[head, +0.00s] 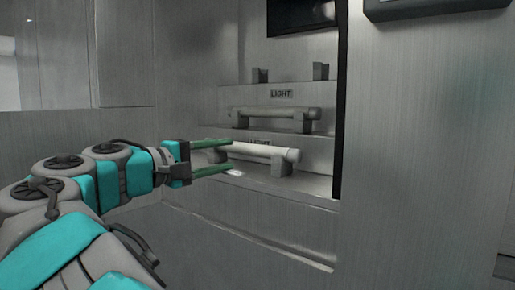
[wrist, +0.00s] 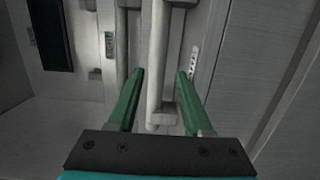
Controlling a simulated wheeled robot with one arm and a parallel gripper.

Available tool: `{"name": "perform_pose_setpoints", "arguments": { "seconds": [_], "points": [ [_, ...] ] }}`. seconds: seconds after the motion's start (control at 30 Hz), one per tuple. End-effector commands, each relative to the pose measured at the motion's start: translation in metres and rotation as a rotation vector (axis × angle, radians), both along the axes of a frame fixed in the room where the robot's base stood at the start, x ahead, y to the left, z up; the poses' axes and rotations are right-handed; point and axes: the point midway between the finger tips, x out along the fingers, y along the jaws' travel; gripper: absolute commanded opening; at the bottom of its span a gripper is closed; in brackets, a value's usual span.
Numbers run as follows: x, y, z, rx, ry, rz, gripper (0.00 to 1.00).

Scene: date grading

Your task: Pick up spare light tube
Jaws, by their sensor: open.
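Two pale light tubes lie in brackets on stepped shelves inside a wall recess. The lower, whiter light tube (head: 275,153) is nearest my gripper; the upper, greyer light tube (head: 280,112) lies on the step above. My gripper (head: 230,155) is open, with its green fingers above and below the lower tube's left part in the head view. In the wrist view a light tube (wrist: 157,60) runs between the open fingers, with gaps visible on both sides. Another tube (wrist: 122,45) shows to its left. Whether the fingers touch the tube cannot be told.
A top step holds two empty brackets (head: 260,75). "LIGHT" labels (head: 281,93) mark the steps. The recess's right wall edge (head: 341,120) stands close to the tubes' right ends. A dark panel (head: 300,15) is above. The wall below the recess is bare.

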Motion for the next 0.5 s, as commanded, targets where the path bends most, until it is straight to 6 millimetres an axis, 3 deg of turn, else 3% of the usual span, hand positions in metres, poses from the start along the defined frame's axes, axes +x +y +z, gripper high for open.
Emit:
{"name": "perform_pose_setpoints", "arguments": {
  "seconds": [0.5],
  "points": [
    [0.04, -0.039, 0.004, 0.002, 0.002, 0.001, 0.5]
  ]
}}
